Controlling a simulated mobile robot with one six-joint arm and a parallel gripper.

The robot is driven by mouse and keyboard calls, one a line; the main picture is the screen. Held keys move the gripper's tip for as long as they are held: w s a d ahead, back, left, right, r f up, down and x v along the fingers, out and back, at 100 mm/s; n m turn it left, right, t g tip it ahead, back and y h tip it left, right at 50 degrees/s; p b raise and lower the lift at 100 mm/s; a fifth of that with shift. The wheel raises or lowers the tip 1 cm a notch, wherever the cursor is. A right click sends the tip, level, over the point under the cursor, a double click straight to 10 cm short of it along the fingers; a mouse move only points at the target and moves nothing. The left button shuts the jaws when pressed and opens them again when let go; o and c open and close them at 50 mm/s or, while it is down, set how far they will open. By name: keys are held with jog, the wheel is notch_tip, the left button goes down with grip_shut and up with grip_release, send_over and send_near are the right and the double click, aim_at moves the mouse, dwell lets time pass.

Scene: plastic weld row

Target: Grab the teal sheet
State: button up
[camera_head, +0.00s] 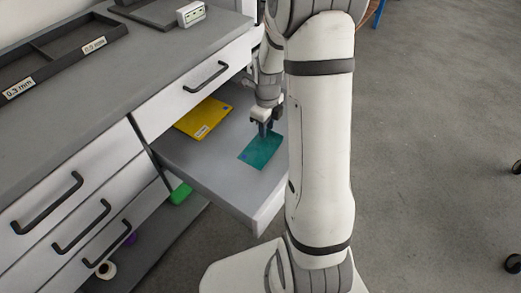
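The teal sheet (260,153) lies flat on the grey surface of a pulled-out drawer (213,163), near its right side. My gripper (264,134) points down at the sheet's upper edge. Its fingertips overlap that edge in the picture. I cannot tell whether they touch the sheet or hover over it. The fingers are small and dark, so whether they are open or shut is unclear. My arm stands in front on the right and may hide part of the drawer.
A yellow sheet (204,118) lies further back in the same drawer. The grey worktop (95,95) holds dark trays labelled 0.3 mm and 0.5 mm. Closed drawers with dark handles are at left. A green object (181,193) sits below the open drawer. The floor at right is mostly clear.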

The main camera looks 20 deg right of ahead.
jog(key=shift+c, duration=0.3)
grip_shut()
dwell(0.3)
